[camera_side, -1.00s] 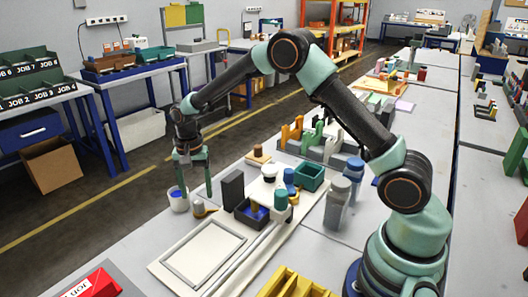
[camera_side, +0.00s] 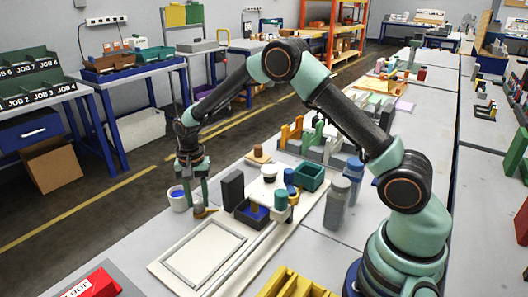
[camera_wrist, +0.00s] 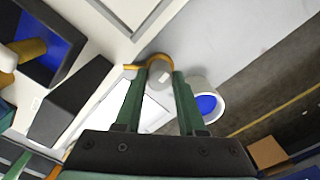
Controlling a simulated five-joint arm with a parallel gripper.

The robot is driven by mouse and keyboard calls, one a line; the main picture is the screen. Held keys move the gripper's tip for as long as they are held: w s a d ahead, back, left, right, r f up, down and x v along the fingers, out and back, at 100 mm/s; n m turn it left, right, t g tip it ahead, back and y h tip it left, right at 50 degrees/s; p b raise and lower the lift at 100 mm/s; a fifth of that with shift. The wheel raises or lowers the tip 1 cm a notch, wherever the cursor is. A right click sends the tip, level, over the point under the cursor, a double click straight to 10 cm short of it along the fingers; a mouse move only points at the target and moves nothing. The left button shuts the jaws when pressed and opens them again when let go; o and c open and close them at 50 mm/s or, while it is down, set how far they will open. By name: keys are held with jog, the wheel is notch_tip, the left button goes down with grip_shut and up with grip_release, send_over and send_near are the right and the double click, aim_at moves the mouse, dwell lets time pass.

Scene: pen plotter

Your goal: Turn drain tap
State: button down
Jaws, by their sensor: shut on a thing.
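The drain tap (camera_side: 203,212) is a small grey round body with an orange-brown handle, at the left edge of the plotter board. My gripper (camera_side: 198,203) points down and is shut on the tap, with one finger on each side. In the wrist view the tap's grey body (camera_wrist: 160,82) shows between the green fingertips of my gripper (camera_wrist: 160,80), and its orange handle (camera_wrist: 138,67) sticks out to the left. A white cup (camera_side: 178,204) with blue inside stands beside the tap; it also shows in the wrist view (camera_wrist: 219,100), right of the fingers.
A dark upright block (camera_side: 232,190) stands close to the right of my gripper. A pale frame (camera_side: 205,255) lies on the board in front. The table's edge and the floor are just left of the cup.

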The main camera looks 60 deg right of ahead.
jog(key=shift+n, duration=0.3)
jog(key=n, duration=0.3)
jog(key=shift+n, duration=0.3)
jog(key=n, duration=0.4)
jog(key=shift+r+n, duration=0.1)
jog(key=shift+n, duration=0.2)
jog(key=n, duration=0.4)
jog(key=shift+d, duration=0.1)
jog(key=shift+n, duration=2)
jog(key=c, duration=0.5)
grip_release()
